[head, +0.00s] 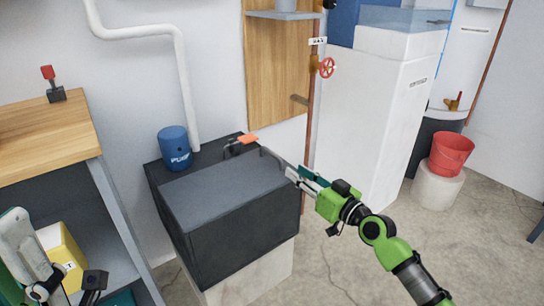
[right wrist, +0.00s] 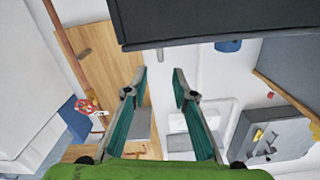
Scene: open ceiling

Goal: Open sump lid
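The sump is a dark box (head: 235,235) on a pale block, with a grey flat lid (head: 215,190) over its front part. The lid lies flat, with no gap visible. A thin dark curved handle (head: 265,152) stands at the lid's right rear. My right gripper (head: 293,176) is beside the lid's right edge, near the handle; contact cannot be told. In the right wrist view its fingers (right wrist: 160,78) are apart with nothing between them, and a dark box surface (right wrist: 205,20) fills the top. My left gripper is only partly visible at the lower left, its fingertips unclear.
A blue pump (head: 174,148) and a white pipe stand behind the lid. An orange piece (head: 247,139) lies at the rear. A wooden-topped bench (head: 40,130) is left. A white tank (head: 360,120) and red bucket (head: 452,152) are right. Floor at front right is clear.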

